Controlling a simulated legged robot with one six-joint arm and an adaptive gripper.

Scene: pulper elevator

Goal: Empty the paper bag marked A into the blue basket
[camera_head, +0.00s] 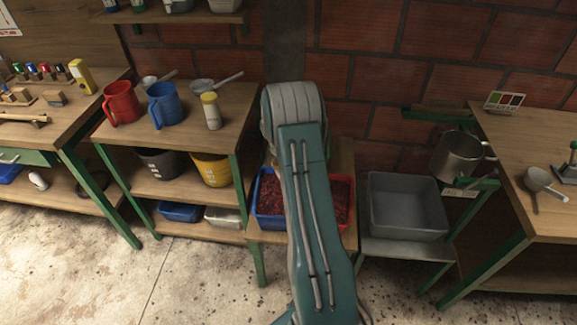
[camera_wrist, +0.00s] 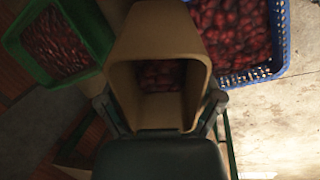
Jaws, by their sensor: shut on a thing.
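In the wrist view my gripper (camera_wrist: 160,112) is shut on a tan paper bag (camera_wrist: 152,30), with one finger at each side of it. The bag's wide mouth faces the camera, and dark red cherries show inside it. No letter A is visible on the bag. The blue basket (camera_wrist: 283,40) is at the upper right of the wrist view, beside the bag, with red cherries in it. In the head view, part of a blue container (camera_head: 268,222) with red contents shows behind my arm. My gripper and the bag are hidden there.
A green basket (camera_wrist: 92,22) with dark cherries is at the wrist view's upper left. In the head view, an empty-looking grey tub (camera_head: 405,222) stands right of my arm. Red (camera_head: 122,104) and blue (camera_head: 164,104) jugs stand on the left shelf. The floor in front is clear.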

